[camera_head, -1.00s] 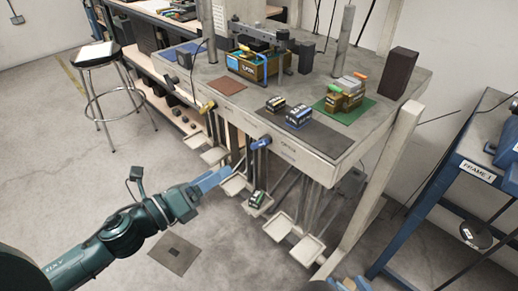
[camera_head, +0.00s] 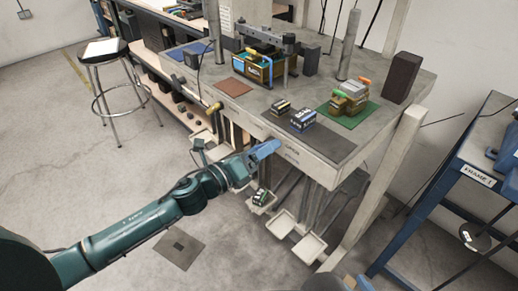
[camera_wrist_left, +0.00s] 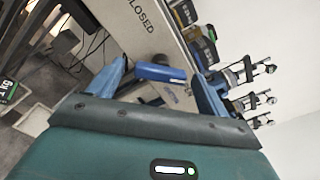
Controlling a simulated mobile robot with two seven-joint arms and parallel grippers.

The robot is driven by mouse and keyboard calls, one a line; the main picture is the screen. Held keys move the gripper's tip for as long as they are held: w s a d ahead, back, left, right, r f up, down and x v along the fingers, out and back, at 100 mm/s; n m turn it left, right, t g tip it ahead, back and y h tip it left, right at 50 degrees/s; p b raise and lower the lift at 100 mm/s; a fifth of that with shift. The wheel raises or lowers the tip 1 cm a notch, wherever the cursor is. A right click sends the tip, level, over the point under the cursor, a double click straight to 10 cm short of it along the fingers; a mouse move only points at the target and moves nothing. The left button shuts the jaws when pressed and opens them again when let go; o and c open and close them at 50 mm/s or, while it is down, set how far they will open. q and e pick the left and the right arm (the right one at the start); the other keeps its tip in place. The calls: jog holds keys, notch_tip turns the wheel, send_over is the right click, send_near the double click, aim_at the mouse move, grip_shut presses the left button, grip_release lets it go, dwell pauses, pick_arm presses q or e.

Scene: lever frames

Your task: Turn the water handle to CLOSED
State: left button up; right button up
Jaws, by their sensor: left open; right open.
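The blue handle (camera_wrist_left: 160,73) sits on the front face of the bench. In the left wrist view it lies between my two blue fingers, with space on both sides. A label reading CLOSED (camera_wrist_left: 139,15) is on the face above it. More lettering close to the handle is too small to read there. My left gripper (camera_head: 264,150) (camera_wrist_left: 165,88) is open, with its fingertips at the bench's front edge. In the head view the fingers cover the handle, and I cannot tell whether they touch it. My right gripper is not in view.
The bench top (camera_head: 230,112) holds several boxes, a green mat (camera_head: 347,115) and a dark block (camera_head: 402,77). Trays (camera_head: 308,247) stand out below. A stool (camera_head: 104,50) stands at left on open floor.

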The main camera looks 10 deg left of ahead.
pick_arm(q)
jog(key=shift+c, duration=0.6)
jog(key=c, duration=0.9)
jog(key=shift+o, duration=0.2)
pick_arm(e)
jog(key=shift+r, duration=0.1)
